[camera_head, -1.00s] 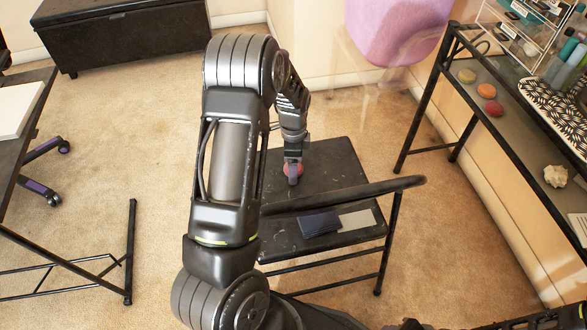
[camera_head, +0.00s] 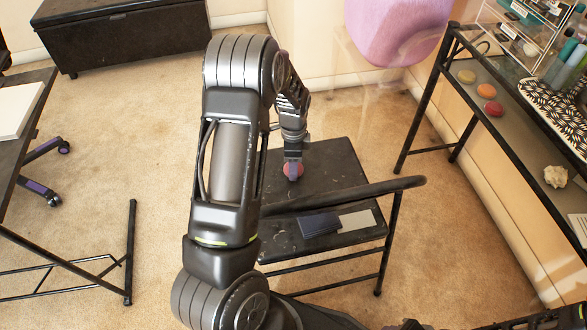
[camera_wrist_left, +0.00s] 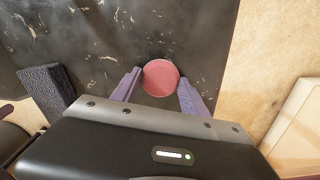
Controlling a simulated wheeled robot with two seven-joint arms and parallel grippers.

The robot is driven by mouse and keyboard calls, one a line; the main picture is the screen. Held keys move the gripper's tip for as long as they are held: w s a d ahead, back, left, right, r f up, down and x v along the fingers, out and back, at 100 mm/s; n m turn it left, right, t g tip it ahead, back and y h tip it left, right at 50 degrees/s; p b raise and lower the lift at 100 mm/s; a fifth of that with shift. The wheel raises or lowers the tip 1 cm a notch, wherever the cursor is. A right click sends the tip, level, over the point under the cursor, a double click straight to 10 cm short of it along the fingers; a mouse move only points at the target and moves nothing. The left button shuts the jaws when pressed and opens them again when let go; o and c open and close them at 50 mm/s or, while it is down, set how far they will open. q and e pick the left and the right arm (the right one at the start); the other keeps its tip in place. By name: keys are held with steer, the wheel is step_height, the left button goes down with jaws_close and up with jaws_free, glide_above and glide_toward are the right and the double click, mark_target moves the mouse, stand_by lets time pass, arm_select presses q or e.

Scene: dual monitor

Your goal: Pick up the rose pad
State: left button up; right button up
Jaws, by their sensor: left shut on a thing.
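The rose pad (camera_head: 299,172) is a small round reddish disc at the seat of a black chair (camera_head: 330,160). In the left wrist view the pad (camera_wrist_left: 161,78) shows whole, with a purple finger on each side of it. My left gripper (camera_head: 293,165) points down from above and is shut on the pad. The pad appears at seat level; I cannot tell whether it touches the seat. My right gripper is not in view.
A dark blue block (camera_head: 319,223) and a light grey piece (camera_head: 357,219) lie near the front of the seat. The chair's black bar (camera_head: 380,189) runs beside my arm. A shelf table (camera_head: 455,75) with small coloured discs stands at the right.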

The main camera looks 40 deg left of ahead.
arm_select(q)
steer(key=shift+c, duration=0.8)
step_height(320, 180, up, 10)
steer(key=p, duration=0.2)
steer(key=shift+d, duration=0.1)
